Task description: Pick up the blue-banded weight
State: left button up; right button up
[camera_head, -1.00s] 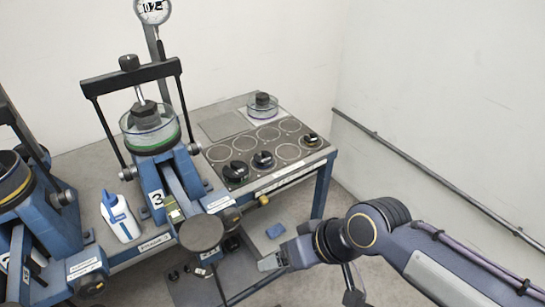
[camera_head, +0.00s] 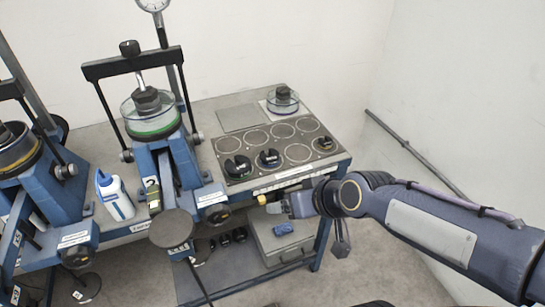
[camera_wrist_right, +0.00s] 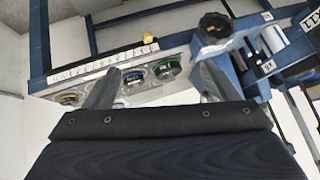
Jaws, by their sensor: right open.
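The blue-banded weight (camera_head: 270,158) is a dark slotted disc on the grey plate with ringed spots, on the table's right part. It stands between a green-banded weight (camera_head: 237,166) and a yellow-banded weight (camera_head: 324,144). In the right wrist view, the blue-banded weight (camera_wrist_right: 133,76) lies beyond the fingers, in the gap between them. My right gripper (camera_head: 276,206) is in front of the table's front edge, apart from all the weights. Its fingers (camera_wrist_right: 155,88) are spread and empty. My left gripper is not in view.
A loading frame with a glass dish (camera_head: 150,115) stands left of the plate. A round grey pan (camera_head: 172,229) and a yellow-tipped knob (camera_head: 262,200) stick out in front. A white bottle (camera_head: 115,196) stands further left. A grey box (camera_head: 285,240) sits below the tabletop.

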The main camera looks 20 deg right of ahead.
jog(key=w+d+f+t+h, duration=0.1)
jog(key=w+f, duration=0.1)
jog(key=w, duration=0.4)
jog(key=w+d+f+t, duration=0.1)
jog(key=w+d+t, duration=0.1)
jog(key=w, duration=0.3)
jog(key=t+h, duration=0.2)
send_near(270, 155)
jog(key=shift+w+a+r, duration=0.1)
jog(key=shift+w+a, duration=0.05)
jog(key=shift+a, duration=0.25)
jog(key=p+x, duration=0.1)
jog(key=x, duration=0.3)
jog(key=p+x, duration=0.1)
jog(key=x, duration=0.2)
jog(key=shift+w, duration=0.45)
jog(key=shift+r+t, duration=0.15)
jog(key=shift+t, duration=0.15)
jog(key=c, duration=1.2)
